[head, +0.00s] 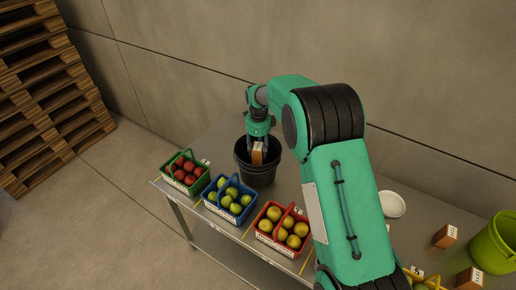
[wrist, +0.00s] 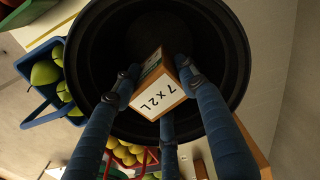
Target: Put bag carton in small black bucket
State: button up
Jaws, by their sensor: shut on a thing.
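The bag carton (wrist: 160,85) is a small orange-brown box with a white label reading "7x2L". My gripper (head: 258,146) is shut on it, with blue fingers around its sides. In the head view the carton (head: 257,154) shows between the fingers at the mouth of the small black bucket (head: 258,173). In the wrist view the carton lies over the opening of the black bucket (wrist: 92,60), inside its rim outline. The bucket stands upright on the metal table. I cannot tell how far the carton is above the bucket's bottom.
A green basket of red fruit (head: 170,177), a blue basket of green fruit (head: 218,212) and a red basket of yellow fruit (head: 267,240) line the table's front edge. At right are a white bowl (head: 391,204), cartons (head: 445,236) and a lime bucket (head: 492,247).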

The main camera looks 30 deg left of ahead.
aim_at(258, 159)
dwell(0.3)
jog(key=shift+f, duration=3.1)
jog(key=shift+f, duration=1.9)
jog(key=shift+f, duration=0.15)
jog(key=o, duration=1.3)
jog(key=shift+c, duration=0.2)
notch_tip(258, 159, up, 12)
jog(key=shift+r, duration=0.2)
